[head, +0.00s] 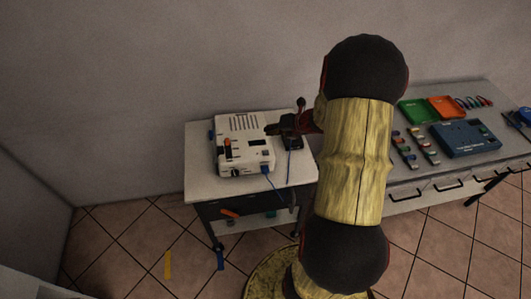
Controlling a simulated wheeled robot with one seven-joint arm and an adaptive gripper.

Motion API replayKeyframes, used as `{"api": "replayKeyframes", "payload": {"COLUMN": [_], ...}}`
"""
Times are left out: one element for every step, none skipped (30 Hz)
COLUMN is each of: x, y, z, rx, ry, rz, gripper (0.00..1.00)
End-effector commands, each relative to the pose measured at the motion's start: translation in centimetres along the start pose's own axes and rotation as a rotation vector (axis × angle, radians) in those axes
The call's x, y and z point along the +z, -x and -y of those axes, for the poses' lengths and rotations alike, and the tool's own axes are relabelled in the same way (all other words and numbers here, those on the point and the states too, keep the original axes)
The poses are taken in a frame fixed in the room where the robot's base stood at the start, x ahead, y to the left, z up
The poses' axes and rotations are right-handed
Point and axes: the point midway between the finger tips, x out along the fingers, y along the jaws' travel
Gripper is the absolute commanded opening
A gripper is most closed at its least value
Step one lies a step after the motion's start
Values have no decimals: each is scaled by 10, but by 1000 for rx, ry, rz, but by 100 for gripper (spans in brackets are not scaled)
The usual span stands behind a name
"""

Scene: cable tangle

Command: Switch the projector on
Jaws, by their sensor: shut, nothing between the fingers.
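The projector is a white boxy device (246,160) on the small white-topped table at the centre left. It has slotted vents on top, a small dark panel, and a black and orange part on its left side. A blue cable (272,182) runs from its front right and hangs over the table edge. My gripper (271,130) is shut and empty at the projector's upper right side, its tips at or just above the casing. I cannot tell whether they touch it. My arm hides the table's right end.
A grey bench (463,165) on the right holds a green tray (415,112), an orange tray (447,106), a blue box (465,139) and several small coloured parts. Coloured strips lie on the tiled floor.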

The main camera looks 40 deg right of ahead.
Motion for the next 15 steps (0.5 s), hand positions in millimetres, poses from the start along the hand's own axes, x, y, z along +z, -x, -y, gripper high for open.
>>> {"api": "replayKeyframes", "payload": {"x": [-2, -3, -4, -6, -7, -9, -11, -12, -15, -17, -19, -21, -23, -25, -28], "y": [-3, -4, -6, -8, -9, -12, -14, -17, -20, -23, -25, -29, -31, -34, -37], "z": [2, 3, 4, 6, 7, 9, 11, 12, 15, 17, 19, 21, 23, 25, 28], "rx": [0, 0, 0, 0, 0, 0, 0, 0, 0, 0, 0, 0, 0, 0, 0], "ry": [0, 0, 1, 1, 1, 1, 1, 1, 1, 1, 1, 1, 1, 1, 1], "rz": [0, 0, 0, 0, -1, -1, 0, 0, 0, 0, 0, 0, 0, 0, 0], "gripper": [0, 0, 0, 0, 0, 0, 0, 0, 0, 0, 0, 0, 0, 0, 0]}}
